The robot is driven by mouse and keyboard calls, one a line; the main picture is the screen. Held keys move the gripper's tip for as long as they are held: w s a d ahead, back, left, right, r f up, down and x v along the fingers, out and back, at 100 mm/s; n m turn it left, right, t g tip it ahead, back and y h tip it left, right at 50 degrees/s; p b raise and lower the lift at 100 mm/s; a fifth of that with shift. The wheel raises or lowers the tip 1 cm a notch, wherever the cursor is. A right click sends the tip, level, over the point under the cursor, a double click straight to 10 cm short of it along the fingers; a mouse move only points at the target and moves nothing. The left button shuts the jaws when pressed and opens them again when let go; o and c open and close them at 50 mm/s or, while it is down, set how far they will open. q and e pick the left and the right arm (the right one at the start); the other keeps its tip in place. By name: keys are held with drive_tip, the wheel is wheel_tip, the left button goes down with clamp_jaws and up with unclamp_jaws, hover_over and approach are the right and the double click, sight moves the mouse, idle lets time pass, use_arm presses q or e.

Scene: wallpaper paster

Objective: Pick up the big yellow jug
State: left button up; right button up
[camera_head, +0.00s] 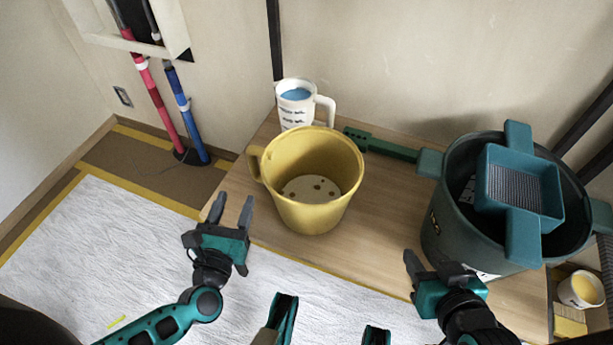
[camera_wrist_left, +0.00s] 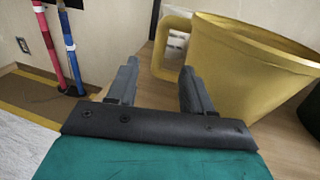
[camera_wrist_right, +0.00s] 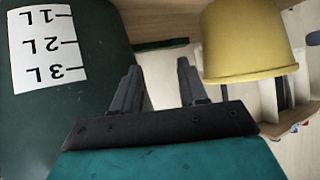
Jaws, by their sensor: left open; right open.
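The big yellow jug (camera_head: 308,200) stands upright on the wooden table (camera_head: 385,215), with its handle (camera_head: 256,164) toward the left. Its inside bottom is pale with several dark spots. My left gripper (camera_head: 232,207) is open and empty, left of the jug and in front of its handle. In the left wrist view the jug (camera_wrist_left: 232,62) is ahead and to the right, and its handle (camera_wrist_left: 166,45) lies beyond the open fingers (camera_wrist_left: 155,88). My right gripper (camera_head: 437,262) is open and empty, close to the dark green bucket. The jug also shows in the right wrist view (camera_wrist_right: 248,40).
A white measuring jug (camera_head: 297,108) with blue liquid stands behind the yellow jug. The dark green bucket (camera_head: 445,225) holding a teal tray (camera_head: 500,190) fills the table's right side. A green-handled tool (camera_head: 385,148) lies behind. Red (camera_head: 160,100) and blue (camera_head: 187,115) poles stand at left.

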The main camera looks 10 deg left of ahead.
sight(251, 165)
use_arm(q)
drive_tip(key=w, duration=0.6)
drive_tip(key=shift+w+a+b, duration=0.25)
drive_tip(key=shift+w+b, duration=0.05)
drive_tip(key=shift+w+a+f+b, duration=0.1)
drive_tip(key=shift+w+b, duration=0.1)
drive_tip(key=shift+w, duration=0.75)
drive_tip(key=shift+w+d+f+b, duration=0.1)
drive_tip(key=shift+w+f+b, duration=0.1)
drive_tip(key=shift+w, duration=0.8)
drive_tip(key=shift+w+a+f+b, duration=0.1)
drive_tip(key=shift+w+b, duration=0.1)
drive_tip(key=shift+w, duration=0.75)
drive_tip(key=shift+c, duration=0.5)
clamp_jaws()
drive_tip(key=shift+r, duration=0.15)
